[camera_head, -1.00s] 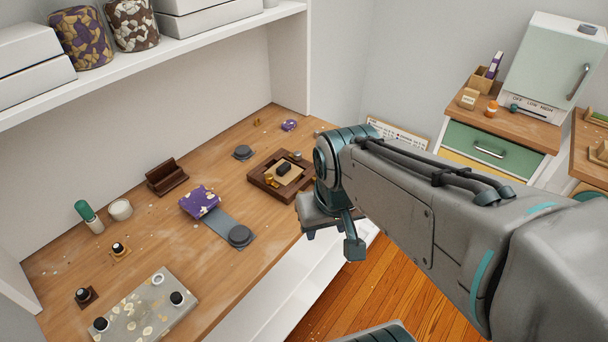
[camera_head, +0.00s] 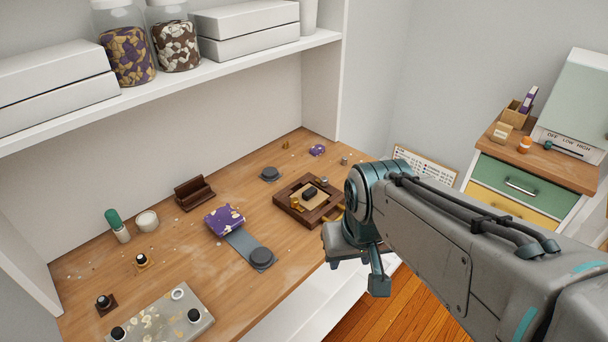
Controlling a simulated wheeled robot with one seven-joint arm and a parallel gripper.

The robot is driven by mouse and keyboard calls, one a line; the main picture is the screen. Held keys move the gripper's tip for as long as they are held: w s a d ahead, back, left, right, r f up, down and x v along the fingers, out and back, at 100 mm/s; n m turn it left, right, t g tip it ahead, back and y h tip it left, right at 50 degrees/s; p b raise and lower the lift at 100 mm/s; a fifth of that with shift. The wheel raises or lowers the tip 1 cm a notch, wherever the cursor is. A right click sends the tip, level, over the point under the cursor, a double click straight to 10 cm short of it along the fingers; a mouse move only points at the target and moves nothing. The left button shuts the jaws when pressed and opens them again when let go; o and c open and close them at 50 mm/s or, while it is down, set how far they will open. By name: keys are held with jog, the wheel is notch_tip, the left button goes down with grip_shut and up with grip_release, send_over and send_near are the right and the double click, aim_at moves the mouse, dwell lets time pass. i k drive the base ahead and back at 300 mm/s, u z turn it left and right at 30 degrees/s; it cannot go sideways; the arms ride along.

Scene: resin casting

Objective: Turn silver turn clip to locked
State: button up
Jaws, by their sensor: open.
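A dark wooden frame (camera_head: 290,212) lies on the bench with a pale panel and a small black block inside it. A small silver piece (camera_head: 323,182), which looks like the silver turn clip, sits at the frame's back right edge. It is too small to tell which way it is turned. Gold-coloured clips (camera_head: 296,204) show at the frame's front left, and another gold piece (camera_head: 338,213) shows at its right, partly behind my arm. My gripper (camera_head: 345,247) is open at the bench's front edge, right of and nearer than the frame, apart from the clip. My arm hides part of it.
A purple patterned block (camera_head: 225,219) lies by a grey strip (camera_head: 243,243) with a dark round knob (camera_head: 262,258). Another dark knob (camera_head: 270,174) sits behind the frame. A speckled slab (camera_head: 160,322) lies front left. A shelf (camera_head: 250,57) overhangs the bench.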

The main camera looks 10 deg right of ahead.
aim_at(324, 180)
jog(key=z, duration=1.85)
jog(key=i, duration=0.95)
jog(key=u, duration=1.9)
